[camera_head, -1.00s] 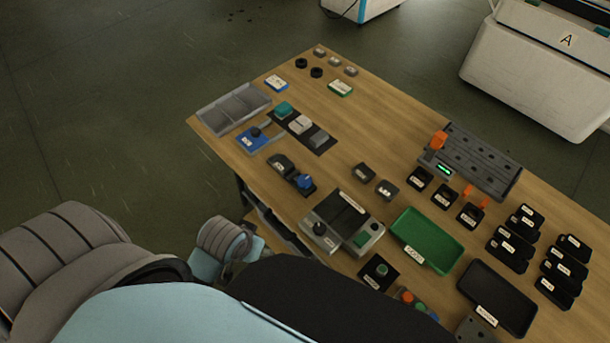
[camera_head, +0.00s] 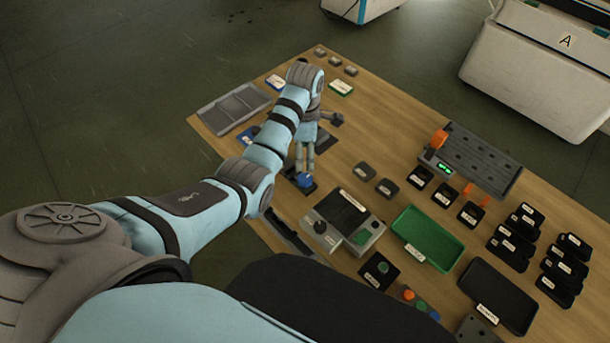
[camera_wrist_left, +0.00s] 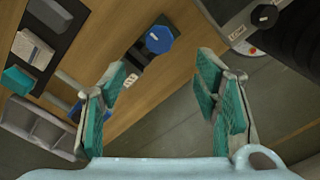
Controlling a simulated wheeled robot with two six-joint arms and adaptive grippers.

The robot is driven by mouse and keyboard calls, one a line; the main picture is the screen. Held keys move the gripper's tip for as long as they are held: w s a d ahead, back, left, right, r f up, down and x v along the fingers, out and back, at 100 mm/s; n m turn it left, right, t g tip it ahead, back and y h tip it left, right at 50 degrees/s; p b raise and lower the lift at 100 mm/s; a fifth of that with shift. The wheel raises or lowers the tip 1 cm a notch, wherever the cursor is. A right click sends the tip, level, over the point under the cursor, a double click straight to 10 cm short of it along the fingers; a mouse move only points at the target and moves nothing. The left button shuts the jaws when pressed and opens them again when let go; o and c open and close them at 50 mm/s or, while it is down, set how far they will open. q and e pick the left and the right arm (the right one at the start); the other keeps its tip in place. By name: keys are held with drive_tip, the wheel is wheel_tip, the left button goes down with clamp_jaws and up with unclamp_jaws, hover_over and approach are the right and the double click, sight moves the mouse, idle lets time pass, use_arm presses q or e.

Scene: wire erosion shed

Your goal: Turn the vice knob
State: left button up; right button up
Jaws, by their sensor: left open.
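The vice knob (camera_head: 304,181) is a blue knob on the small dark vice, standing on the wooden table. It also shows in the left wrist view as a blue faceted knob (camera_wrist_left: 159,39) at top centre. My left gripper (camera_head: 304,165) is pointing down just above and behind the knob. In the left wrist view its two teal-padded fingers (camera_wrist_left: 163,75) are spread wide, with nothing between them, and the knob lies beyond the tips. Much of the vice is hidden behind the gripper in the head view. My right gripper is not in view.
A grey box with a black knob (camera_head: 321,228) stands right of the vice. A green tray (camera_head: 428,237) lies further right. A grey divided tray (camera_head: 213,119) is at the left edge, and a dark block holder with pale and teal blocks lies partly behind my arm.

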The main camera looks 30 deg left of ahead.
sight(305, 178)
use_arm(q)
wheel_tip(305, 178, down, 11)
drive_tip(key=b, duration=0.3)
drive_tip(key=shift+f, duration=0.1)
drive_tip(key=shift+c, duration=0.6)
drive_tip(key=c, duration=1)
